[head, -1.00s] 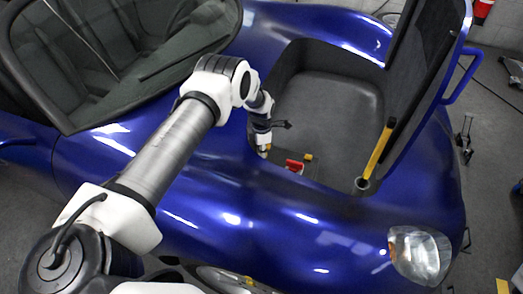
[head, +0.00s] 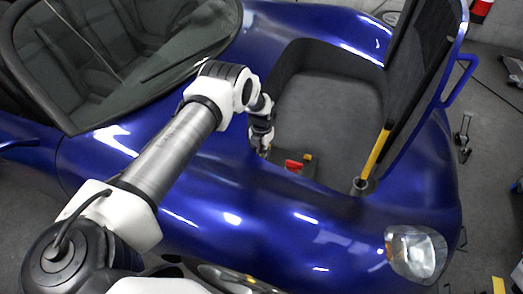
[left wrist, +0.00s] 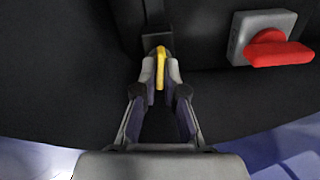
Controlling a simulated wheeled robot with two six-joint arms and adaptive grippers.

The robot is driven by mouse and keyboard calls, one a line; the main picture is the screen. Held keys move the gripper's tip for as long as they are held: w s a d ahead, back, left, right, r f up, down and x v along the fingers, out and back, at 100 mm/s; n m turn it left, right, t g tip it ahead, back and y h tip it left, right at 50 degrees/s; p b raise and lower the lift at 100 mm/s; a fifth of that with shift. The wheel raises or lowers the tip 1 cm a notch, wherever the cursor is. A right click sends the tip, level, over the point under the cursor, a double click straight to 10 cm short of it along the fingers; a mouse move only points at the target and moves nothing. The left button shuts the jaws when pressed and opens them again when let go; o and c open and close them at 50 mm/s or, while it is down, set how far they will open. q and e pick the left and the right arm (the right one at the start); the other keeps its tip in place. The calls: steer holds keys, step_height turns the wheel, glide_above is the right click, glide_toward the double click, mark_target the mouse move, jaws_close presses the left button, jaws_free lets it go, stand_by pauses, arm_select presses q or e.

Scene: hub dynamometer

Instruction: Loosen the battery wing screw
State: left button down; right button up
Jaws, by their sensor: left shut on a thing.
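The yellow wing screw (left wrist: 160,68) shows in the left wrist view, in front of a dark bracket and strap at the centre. The fingers of my left gripper (left wrist: 160,72) are shut on it, one finger on each side. In the head view my left gripper (head: 263,148) reaches down into the near left corner of the open front compartment. The wing screw is hidden or too small to tell there. My right gripper is in neither view.
A red switch handle on a grey base (left wrist: 265,40) is right of the gripper; the red handle also shows in the head view (head: 293,166). The blue car body (head: 300,215) surrounds the compartment. A yellow strut (head: 375,158) stands by the raised lid (head: 420,85).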

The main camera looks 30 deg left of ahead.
arm_select(q)
steer(key=shift+n, duration=0.3)
steer(key=c, duration=1.3)
jaws_free()
steer(key=shift+o, duration=0.2)
